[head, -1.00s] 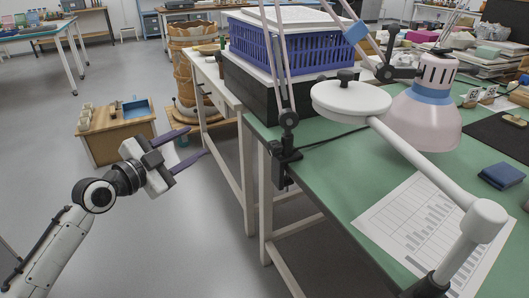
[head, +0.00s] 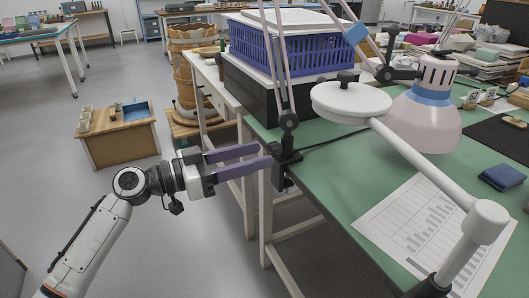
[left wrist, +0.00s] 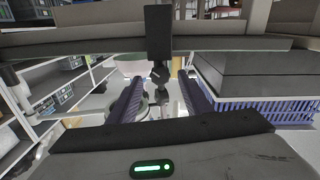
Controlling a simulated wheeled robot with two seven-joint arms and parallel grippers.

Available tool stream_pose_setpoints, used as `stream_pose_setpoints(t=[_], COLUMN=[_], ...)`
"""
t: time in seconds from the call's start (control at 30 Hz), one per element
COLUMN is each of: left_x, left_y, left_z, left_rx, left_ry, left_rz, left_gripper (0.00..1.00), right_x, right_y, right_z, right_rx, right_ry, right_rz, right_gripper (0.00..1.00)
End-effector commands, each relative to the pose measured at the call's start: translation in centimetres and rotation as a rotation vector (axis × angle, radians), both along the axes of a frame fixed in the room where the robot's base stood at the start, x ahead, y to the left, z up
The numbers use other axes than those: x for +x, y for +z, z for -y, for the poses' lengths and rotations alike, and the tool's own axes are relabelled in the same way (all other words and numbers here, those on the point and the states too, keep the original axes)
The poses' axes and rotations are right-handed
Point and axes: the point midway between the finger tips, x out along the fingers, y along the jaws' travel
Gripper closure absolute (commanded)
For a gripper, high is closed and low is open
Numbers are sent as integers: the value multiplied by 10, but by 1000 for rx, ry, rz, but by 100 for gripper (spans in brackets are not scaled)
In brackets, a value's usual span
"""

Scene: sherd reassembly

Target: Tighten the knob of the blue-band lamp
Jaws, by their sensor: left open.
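The blue-band lamp has a pale pink shade with a blue band (head: 432,97) and stands over the green table in the head view. Its thin arms run down to a black clamp (head: 283,172) on the table's left edge. My left gripper (head: 266,154) is open, its purple fingers pointing right, with the tips close to the clamp. In the left wrist view the dark clamp (left wrist: 158,32) lies ahead, between and beyond the open fingers (left wrist: 158,80). I cannot clearly make out the clamp's knob. My right gripper is not in view.
A white lamp (head: 350,101) with a black top knob rises in front on the right. A blue basket (head: 285,45) sits on a black box (head: 262,95) at the table's back left. A printed sheet (head: 410,220) lies on the green table (head: 330,185).

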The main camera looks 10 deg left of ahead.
Motion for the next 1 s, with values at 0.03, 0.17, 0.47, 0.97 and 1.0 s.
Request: stream_pose_setpoints(t=[0.03,0.17,0.47,0.97,1.0], left_x=[5,13,18,18,18], left_y=[1,0,0,-2,-4], left_z=[7,19,26,25,25], left_rx=[-2,-1,1,8,16], left_ry=[-1,0,1,0,0], left_rz=[1,1,1,12,24], left_gripper=[55,55,55,96,96], right_x=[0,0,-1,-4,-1], right_y=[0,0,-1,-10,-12], right_z=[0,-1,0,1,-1], right_rx=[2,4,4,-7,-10], right_ry=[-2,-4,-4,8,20], right_rz=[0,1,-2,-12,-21], right_gripper=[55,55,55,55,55])
